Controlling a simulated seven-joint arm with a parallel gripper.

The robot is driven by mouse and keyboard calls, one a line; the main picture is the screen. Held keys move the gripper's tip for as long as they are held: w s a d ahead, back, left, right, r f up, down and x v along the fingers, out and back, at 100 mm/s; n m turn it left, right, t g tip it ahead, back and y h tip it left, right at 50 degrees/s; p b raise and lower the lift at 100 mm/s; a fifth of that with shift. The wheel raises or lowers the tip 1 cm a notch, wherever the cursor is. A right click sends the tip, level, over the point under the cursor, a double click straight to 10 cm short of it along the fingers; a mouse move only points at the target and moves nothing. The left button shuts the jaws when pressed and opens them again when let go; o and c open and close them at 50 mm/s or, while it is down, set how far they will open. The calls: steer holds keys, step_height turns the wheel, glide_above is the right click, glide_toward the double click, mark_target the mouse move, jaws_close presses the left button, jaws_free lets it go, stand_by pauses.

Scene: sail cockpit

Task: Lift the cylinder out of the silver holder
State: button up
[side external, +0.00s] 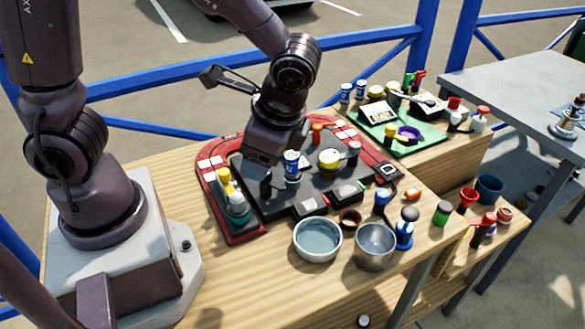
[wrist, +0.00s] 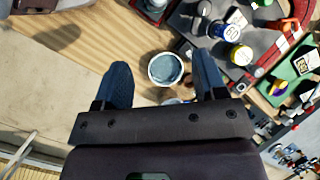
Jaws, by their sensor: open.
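A blue-and-white cylinder (side external: 291,160) stands upright on the dark panel, with a pale lower part under it. I cannot tell whether that part is a separate holder. A blue-and-white cylinder top also shows in the wrist view (wrist: 232,32), near the top right. A silver metal cup (side external: 375,244) stands at the table's front, and no cylinder shows in it. My gripper (side external: 268,182) is low over the dark panel, just left of the cylinder. In the wrist view my gripper (wrist: 162,82) has its fingers wide apart with nothing held between them.
A pale round bowl (side external: 317,240) stands left of the metal cup and shows between my fingers in the wrist view (wrist: 165,68). A red-edged tray (side external: 234,235) surrounds the panel. Several bottles and knobs crowd the right. The wooden table's left front is clear.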

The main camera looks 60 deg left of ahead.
steer(key=w+d+f+m+y, duration=0.1)
steer(key=w+f+m+y, duration=0.3)
steer(key=f+m+y, duration=0.3)
steer(key=m+t+y, duration=0.2)
steer(key=m+t, duration=0.2)
steer(key=m, duration=0.1)
glide_toward(294, 158)
steer(key=x, duration=1)
steer(key=shift+a+f, duration=0.1)
steer(key=shift+a, duration=0.05)
steer(key=c, duration=1.1)
steer(key=shift+o, duration=0.2)
